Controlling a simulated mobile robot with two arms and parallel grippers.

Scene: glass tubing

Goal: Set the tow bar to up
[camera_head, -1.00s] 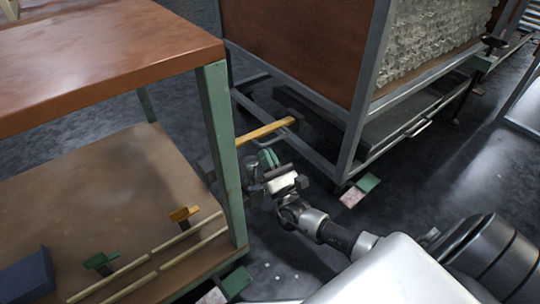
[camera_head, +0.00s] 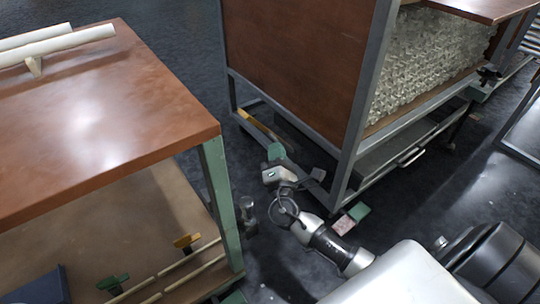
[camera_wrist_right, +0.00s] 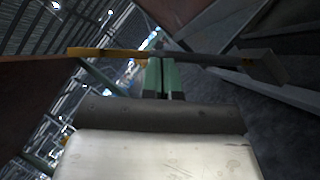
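The tow bar, a yellow bar (camera_head: 255,125), shows at the lower end of the brown-panelled cart (camera_head: 290,60). It now slants roughly along the cart's bottom end frame. In the right wrist view its yellow part (camera_wrist_right: 100,53) lies left of the fingers, and a darker stretch runs right to a grey block. My right gripper (camera_head: 276,152) is low beside the cart end, its green fingers at the bar. The fingers (camera_wrist_right: 161,77) look pressed together, with their tips at the bar; I see no bar gripped between them. My left gripper is not in view.
A brown-topped table (camera_head: 100,120) with a green leg (camera_head: 219,195) stands left, with a lower shelf. A grey fitting (camera_head: 248,214) sits by that leg. A green and pink pedal-like piece (camera_head: 350,217) is near the cart's corner leg. Dark floor lies between them.

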